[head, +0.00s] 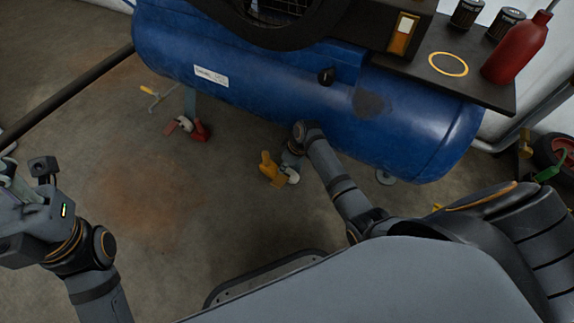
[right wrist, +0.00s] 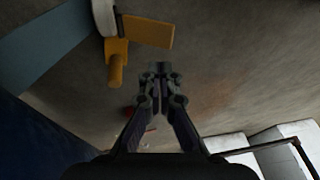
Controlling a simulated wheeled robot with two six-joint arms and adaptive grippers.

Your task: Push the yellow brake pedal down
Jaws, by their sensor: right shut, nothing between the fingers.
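The yellow brake pedal (head: 269,167) sits low beside a pale caster wheel under the blue tank. In the right wrist view the yellow pedal (right wrist: 147,32) shows at the top, with a flat plate and a rounded stub. My right gripper (right wrist: 160,72) is shut and empty, its tips below and right of the pedal in that picture, with a visible gap. In the head view my right gripper (head: 292,158) is small and partly hidden by its wrist, close to the pedal. My left gripper (head: 22,195) is at the left edge, partly cut off; its fingers are unclear.
The blue tank (head: 240,85) stands over the pedal, close to my right arm. A red pedal (head: 200,131) with another caster is further left. A red bottle (head: 516,50) stands on the dark shelf at upper right.

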